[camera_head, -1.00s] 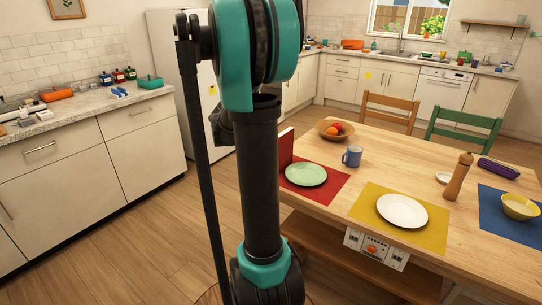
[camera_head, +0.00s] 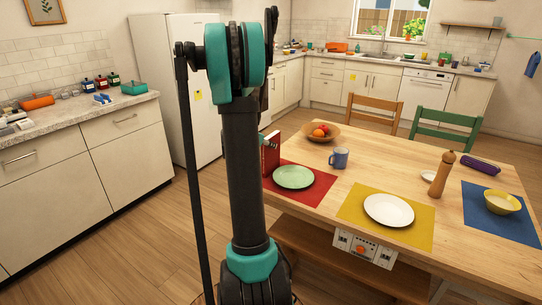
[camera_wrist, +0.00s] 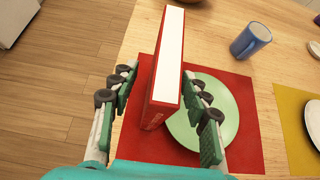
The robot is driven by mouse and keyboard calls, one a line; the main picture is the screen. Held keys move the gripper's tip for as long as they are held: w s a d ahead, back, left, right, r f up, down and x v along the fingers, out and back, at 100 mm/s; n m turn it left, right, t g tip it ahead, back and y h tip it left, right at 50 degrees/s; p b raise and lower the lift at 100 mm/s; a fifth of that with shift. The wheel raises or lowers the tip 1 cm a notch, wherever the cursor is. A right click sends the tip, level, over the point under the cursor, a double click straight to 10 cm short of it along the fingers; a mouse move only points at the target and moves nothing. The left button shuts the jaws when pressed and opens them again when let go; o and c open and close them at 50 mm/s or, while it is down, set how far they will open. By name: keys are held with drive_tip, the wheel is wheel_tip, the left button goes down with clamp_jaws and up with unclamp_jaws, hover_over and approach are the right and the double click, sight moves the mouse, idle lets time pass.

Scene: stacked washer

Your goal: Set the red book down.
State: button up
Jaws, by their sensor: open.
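The red book (camera_wrist: 158,95) stands upright on its edge, with its white pages facing up, at the left part of the red placemat (camera_wrist: 247,150). In the head view the book (camera_head: 271,153) shows at the table's left end. My gripper (camera_wrist: 160,76) is open, with one finger on each side of the book and a visible gap on the left. The green plate (camera_wrist: 215,110) is close against the book's right side; whether they touch is unclear. In the head view my arm hides most of the gripper.
A blue mug (camera_head: 339,158) and a fruit bowl (camera_head: 320,132) stand behind the placemat. A white plate (camera_head: 389,209) lies on a yellow placemat (camera_head: 350,216) to the right. A pepper mill (camera_head: 441,174) stands farther right. A bench (camera_head: 305,245) runs along the table's near side.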

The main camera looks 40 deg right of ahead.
drive_tip(key=x, duration=0.3)
drive_tip(key=shift+d+f, duration=0.25)
drive_tip(key=shift+d, duration=0.1)
drive_tip(key=shift+c, duration=0.4)
clamp_jaws()
